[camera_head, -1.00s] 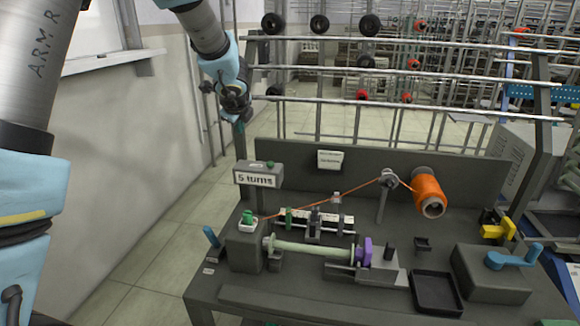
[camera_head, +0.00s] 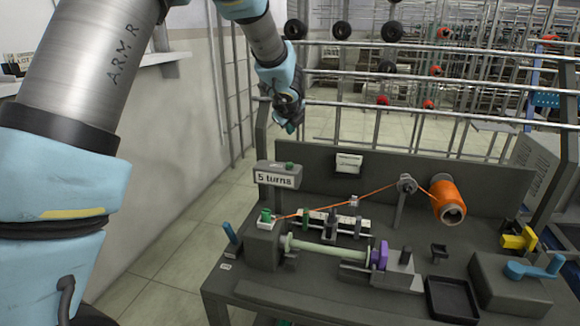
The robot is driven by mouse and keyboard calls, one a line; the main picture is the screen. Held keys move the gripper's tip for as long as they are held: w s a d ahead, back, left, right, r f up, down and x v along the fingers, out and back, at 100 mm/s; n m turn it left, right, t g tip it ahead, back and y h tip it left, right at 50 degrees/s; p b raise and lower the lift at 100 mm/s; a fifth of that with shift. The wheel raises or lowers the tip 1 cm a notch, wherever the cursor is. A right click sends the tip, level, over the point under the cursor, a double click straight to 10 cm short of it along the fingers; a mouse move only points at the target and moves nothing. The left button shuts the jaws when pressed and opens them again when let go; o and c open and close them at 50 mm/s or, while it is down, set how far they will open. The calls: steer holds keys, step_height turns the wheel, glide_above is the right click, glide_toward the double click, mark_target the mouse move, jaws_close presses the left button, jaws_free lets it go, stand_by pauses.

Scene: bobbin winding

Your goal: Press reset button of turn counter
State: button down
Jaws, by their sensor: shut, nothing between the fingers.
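The turn counter (camera_head: 277,179) is a grey box at the back left of the bench, with a white label reading "5 turns". A small green button (camera_head: 290,165) sits on its top. My gripper (camera_head: 291,127) hangs above and behind the counter, apart from it, pointing down. It is shut and empty; its fingertips are small and dark in this view.
Orange thread runs from the orange spool (camera_head: 448,202) over a guide (camera_head: 406,184) to a green piece (camera_head: 266,216) at the left. A pale green bobbin shaft (camera_head: 330,249) lies in front. A black tray (camera_head: 453,299) and a blue crank (camera_head: 532,267) are at the right. Metal rails stand behind.

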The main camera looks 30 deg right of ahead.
mark_target(290, 165)
step_height(290, 165, down, 8)
steer(key=b, duration=0.7)
stand_by(1.7)
steer(key=shift+f+b, duration=0.35)
steer(key=shift+b, duration=0.15)
steer(key=shift+f+b, duration=0.5)
steer(key=shift+b, duration=0.05)
stand_by(0.5)
steer(key=shift+r, duration=0.1)
steer(key=shift+r+p, duration=0.8)
steer(key=shift+p, duration=0.05)
step_height(290, 165, up, 5)
steer(key=p, duration=0.4)
steer(key=shift+p, duration=0.35)
